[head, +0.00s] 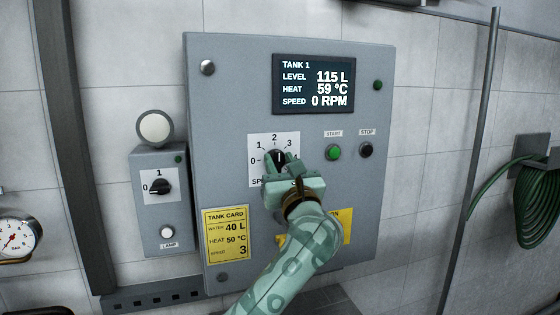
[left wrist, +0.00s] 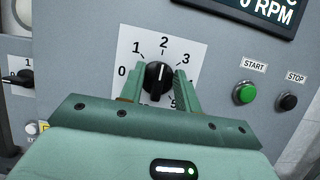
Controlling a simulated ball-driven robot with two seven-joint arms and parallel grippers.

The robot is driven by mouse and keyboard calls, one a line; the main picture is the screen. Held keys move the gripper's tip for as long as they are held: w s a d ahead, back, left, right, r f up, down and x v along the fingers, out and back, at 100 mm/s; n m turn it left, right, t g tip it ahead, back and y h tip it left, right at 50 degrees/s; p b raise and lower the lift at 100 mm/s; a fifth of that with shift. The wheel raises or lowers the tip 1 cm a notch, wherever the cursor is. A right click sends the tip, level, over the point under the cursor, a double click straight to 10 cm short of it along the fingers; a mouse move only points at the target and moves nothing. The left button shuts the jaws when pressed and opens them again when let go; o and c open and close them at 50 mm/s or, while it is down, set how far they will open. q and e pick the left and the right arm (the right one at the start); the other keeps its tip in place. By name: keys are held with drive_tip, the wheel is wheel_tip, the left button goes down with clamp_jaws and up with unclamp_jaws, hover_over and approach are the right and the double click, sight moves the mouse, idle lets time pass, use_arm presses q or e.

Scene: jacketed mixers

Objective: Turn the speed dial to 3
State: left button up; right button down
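The black speed dial (head: 276,155) sits on a white scale plate on the grey control panel (head: 230,110). In the left wrist view the dial (left wrist: 158,76) has a white pointer line directed up, at about the 2. The 3 is up and right of it. My left gripper (head: 282,165) is at the dial. In the left wrist view its fingers (left wrist: 160,84) stand apart on either side of the knob, with a small gap showing at each side. The gripper hides the lower part of the scale. My right gripper is not in view.
The display (head: 314,84) reads 115 L, 59 °C, 0 RPM. A green START button (head: 333,152) and black STOP button (head: 366,150) are right of the dial. The yellow tank card (head: 227,236) lists speed 3. A lamp switch box (head: 160,200) stands left.

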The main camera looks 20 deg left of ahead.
use_arm(q)
drive_tip(key=shift+s, duration=0.1)
drive_tip(key=shift+d, duration=0.1)
clamp_jaws()
drive_tip(key=m+h+p, duration=0.1)
drive_tip(key=m+p, duration=0.2)
drive_tip(key=m+t+h+p, duration=0.1)
drive_tip(key=m+p, duration=0.1)
drive_tip(key=p, duration=0.1)
drive_tip(key=m+h+p, duration=0.2)
drive_tip(key=m+p, duration=0.1)
drive_tip(key=shift+r+m+p, duration=0.3)
drive_tip(key=shift+p, duration=0.05)
drive_tip(key=shift+f+m+t+h+p, duration=0.15)
drive_tip(key=shift+m+t+h+p, duration=0.15)
drive_tip(key=shift+m+h+p, duration=0.45)
drive_tip(key=shift+f+m+h, duration=0.15)
drive_tip(key=shift+m+h, duration=0.1)
drive_tip(key=shift+m, duration=0.9)
unclamp_jaws()
